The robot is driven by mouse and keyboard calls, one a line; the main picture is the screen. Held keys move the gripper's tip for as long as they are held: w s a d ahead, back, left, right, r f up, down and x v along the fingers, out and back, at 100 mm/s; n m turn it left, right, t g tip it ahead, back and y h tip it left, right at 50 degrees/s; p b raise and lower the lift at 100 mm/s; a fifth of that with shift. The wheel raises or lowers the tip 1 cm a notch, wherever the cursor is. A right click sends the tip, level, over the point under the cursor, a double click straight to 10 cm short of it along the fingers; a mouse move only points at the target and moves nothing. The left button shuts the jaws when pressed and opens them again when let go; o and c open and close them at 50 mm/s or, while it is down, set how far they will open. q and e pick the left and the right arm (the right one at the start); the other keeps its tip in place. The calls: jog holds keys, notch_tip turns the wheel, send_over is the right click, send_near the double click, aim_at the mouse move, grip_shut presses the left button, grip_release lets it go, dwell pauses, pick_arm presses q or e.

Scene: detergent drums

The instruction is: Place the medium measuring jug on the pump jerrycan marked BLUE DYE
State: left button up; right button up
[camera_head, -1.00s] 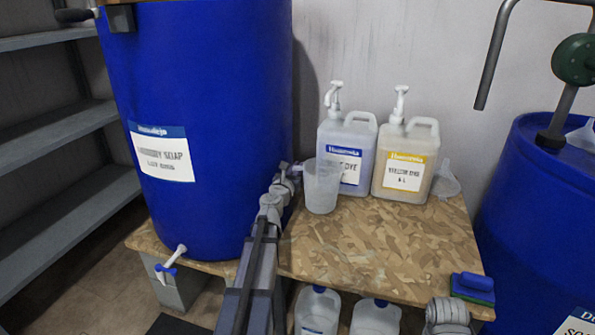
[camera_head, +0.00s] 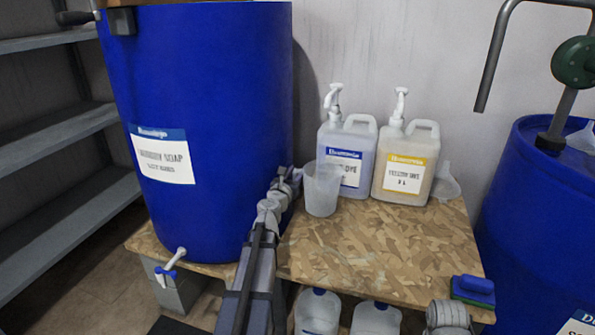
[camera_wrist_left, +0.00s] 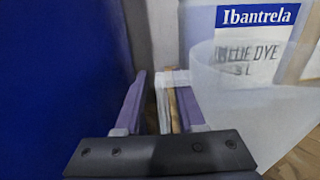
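The measuring jug (camera_head: 321,190), translucent and whitish, stands on the wooden board in front of the BLUE DYE jerrycan (camera_head: 347,150), a bluish canister with a white pump and blue-and-white label. The jug covers part of that label in the head view. My left gripper (camera_head: 297,176) is at the jug's left side. In the left wrist view its purple fingers (camera_wrist_left: 162,103) are apart, with a pale strip, seemingly the jug's handle, between them near the right finger. The jug body (camera_wrist_left: 235,110) is right of that finger. My right gripper does not show.
A large blue drum (camera_head: 205,90) stands close to the left of my gripper. A jerrycan with a yellow label (camera_head: 405,160) stands right of the BLUE DYE one, with a funnel (camera_head: 446,182) beside it. The board's middle (camera_head: 385,245) is clear.

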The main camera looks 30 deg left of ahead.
pick_arm(q)
jog(key=v, duration=1)
jog(key=shift+s, duration=0.2)
